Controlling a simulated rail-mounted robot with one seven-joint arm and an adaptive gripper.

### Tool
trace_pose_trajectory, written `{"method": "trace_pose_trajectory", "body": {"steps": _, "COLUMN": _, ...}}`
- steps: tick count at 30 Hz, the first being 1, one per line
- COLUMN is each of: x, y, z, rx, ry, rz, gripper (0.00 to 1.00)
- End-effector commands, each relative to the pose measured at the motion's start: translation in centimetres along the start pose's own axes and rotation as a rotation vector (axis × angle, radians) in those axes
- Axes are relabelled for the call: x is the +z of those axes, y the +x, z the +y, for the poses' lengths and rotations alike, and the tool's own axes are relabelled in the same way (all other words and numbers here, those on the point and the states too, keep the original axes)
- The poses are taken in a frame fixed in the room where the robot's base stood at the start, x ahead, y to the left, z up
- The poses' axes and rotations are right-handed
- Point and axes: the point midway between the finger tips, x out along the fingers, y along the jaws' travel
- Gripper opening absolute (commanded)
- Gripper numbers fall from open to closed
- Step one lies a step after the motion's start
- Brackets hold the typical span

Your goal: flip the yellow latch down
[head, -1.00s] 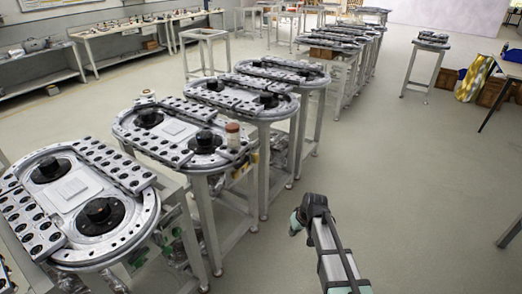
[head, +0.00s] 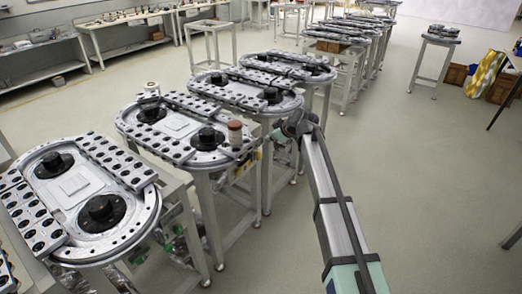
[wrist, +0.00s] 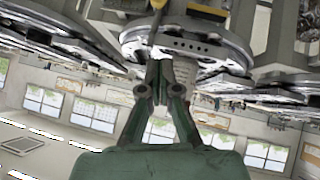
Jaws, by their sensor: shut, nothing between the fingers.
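A narrow yellow part (wrist: 153,27), which looks like the latch, shows at the top of the wrist view, just beyond my fingertips. Its lower end is close to the grey table rim, and its exact angle is hard to tell. My gripper (wrist: 158,68) is shut and empty, its two fingers together and pointing at the rim below this part. I cannot tell whether they touch it. In the head view my gripper (head: 281,134) is beside the right end of the second ring-track table (head: 180,160). The latch is too small to make out there.
A nearer ring-track table (head: 130,222) stands at the lower left, and another table (head: 225,92) stands just behind. A white jar with a reddish-brown lid (head: 235,133) stands on the second table's right end. The floor (head: 420,180) to the right is open.

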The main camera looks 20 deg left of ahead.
Motion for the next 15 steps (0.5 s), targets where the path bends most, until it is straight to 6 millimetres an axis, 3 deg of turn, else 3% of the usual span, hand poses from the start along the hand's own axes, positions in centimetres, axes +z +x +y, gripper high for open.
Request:
{"method": "trace_pose_trajectory", "body": {"steps": 10, "x": 0.0, "y": 0.2, "z": 0.0, "rx": 0.0, "ry": 0.002, "rz": -0.001, "gripper": 0.0}}
{"method": "trace_pose_trajectory", "body": {"steps": 15, "x": -0.1, "y": 1.6, "z": 0.1, "rx": -0.001, "ry": 0.002, "rz": -0.001, "gripper": 0.0}}
